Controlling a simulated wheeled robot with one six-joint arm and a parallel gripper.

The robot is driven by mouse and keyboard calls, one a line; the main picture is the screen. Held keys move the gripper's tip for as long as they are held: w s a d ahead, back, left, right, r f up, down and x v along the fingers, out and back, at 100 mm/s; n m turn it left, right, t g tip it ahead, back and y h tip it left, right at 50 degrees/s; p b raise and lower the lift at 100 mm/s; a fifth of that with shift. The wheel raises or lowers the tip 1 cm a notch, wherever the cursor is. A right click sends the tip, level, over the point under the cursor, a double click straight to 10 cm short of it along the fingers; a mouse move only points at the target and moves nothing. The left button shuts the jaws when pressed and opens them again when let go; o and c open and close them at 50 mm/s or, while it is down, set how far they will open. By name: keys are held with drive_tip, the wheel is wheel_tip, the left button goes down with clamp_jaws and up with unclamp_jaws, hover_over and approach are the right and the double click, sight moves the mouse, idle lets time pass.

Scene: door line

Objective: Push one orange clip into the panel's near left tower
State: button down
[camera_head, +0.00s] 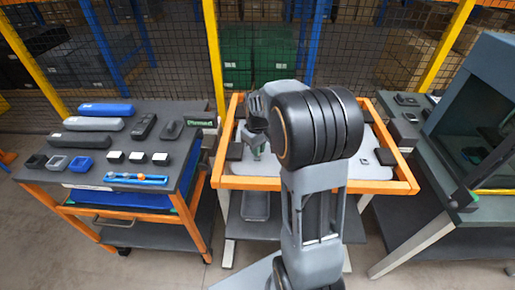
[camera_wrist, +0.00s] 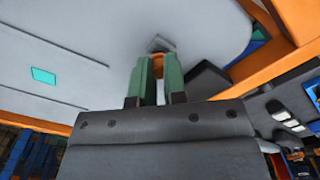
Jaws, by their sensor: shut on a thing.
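My gripper (camera_wrist: 155,68) has green fingers, shut on a small orange clip (camera_wrist: 157,60) that shows as a sliver between the fingertips in the wrist view. A small grey tower (camera_wrist: 159,43) on the pale panel (camera_wrist: 100,30) lies right at the fingertips. I cannot tell whether the clip touches the tower or sits in it. In the head view my gripper (camera_head: 257,150) points down over the left part of the panel (camera_head: 235,168); the clip and tower cannot be made out there, and my arm covers the panel's middle.
An orange frame (camera_head: 262,184) surrounds the panel, with a black block (camera_wrist: 205,80) beside my fingers. A teal patch (camera_wrist: 43,75) marks the panel. A cart (camera_head: 80,172) with several small parts stands left; a dark bench (camera_head: 440,165) stands right.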

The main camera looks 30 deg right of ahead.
drive_tip(key=shift+f+b, duration=0.65)
drive_tip(key=shift+f, duration=0.25)
idle(0.6)
drive_tip(key=c, duration=1.1)
unclamp_jaws()
drive_tip(key=shift+r, duration=0.1)
wheel_tip(320, 180, up, 14)
drive_tip(key=shift+f, duration=0.2)
